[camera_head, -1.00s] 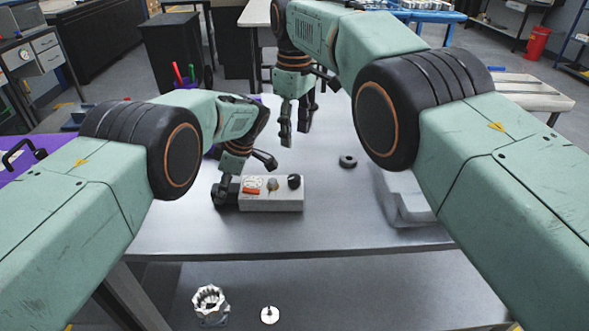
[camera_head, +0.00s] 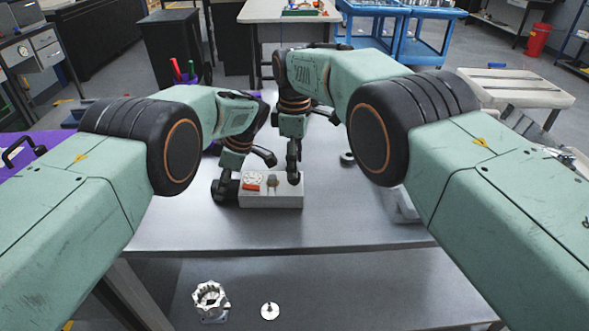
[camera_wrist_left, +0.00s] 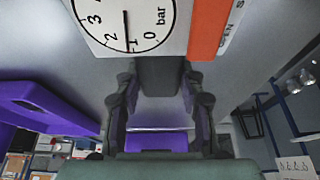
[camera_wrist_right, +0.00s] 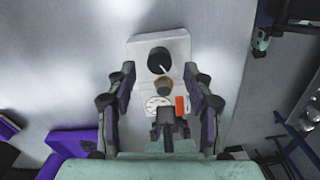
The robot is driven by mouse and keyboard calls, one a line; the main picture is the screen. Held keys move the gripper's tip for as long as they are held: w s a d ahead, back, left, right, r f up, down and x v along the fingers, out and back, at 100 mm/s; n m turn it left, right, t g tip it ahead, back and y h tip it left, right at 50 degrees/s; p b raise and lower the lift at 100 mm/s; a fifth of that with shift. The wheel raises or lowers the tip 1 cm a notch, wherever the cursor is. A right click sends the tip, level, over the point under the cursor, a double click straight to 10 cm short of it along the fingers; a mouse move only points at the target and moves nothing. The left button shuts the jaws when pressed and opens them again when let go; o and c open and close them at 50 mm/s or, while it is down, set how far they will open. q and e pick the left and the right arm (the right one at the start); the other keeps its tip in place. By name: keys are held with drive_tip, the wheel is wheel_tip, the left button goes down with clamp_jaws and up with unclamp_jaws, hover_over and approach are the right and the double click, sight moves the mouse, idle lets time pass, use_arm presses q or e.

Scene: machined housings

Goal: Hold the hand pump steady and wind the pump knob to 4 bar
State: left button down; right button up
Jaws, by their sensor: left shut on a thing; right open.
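The hand pump (camera_head: 285,200) is a pale grey box lying on the metal table, with a round gauge (camera_wrist_left: 125,20), a red label (camera_wrist_right: 181,105), a brass-coloured fitting (camera_wrist_right: 168,86) and the black pump knob (camera_wrist_right: 158,60) with a white mark. The gauge needle points at about 1 bar in the left wrist view. My left gripper (camera_head: 227,186) is shut on the pump's dark left end (camera_wrist_left: 158,75). My right gripper (camera_head: 294,172) is open, pointing down over the pump's right end. In the right wrist view the knob lies just beyond, between its fingertips; contact cannot be told.
A black ring (camera_head: 347,158) lies on the table right of the pump. A pale grey part (camera_head: 402,205) is partly hidden behind my right arm. A toothed metal part (camera_head: 210,300) and a white disc (camera_head: 270,311) are on the lower shelf. The table in front is clear.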

drive_tip(key=shift+f, duration=1.5)
clamp_jaws()
drive_tip(key=shift+m, duration=0.4)
drive_tip(key=m, duration=0.3)
drive_tip(key=shift+m, duration=2.6)
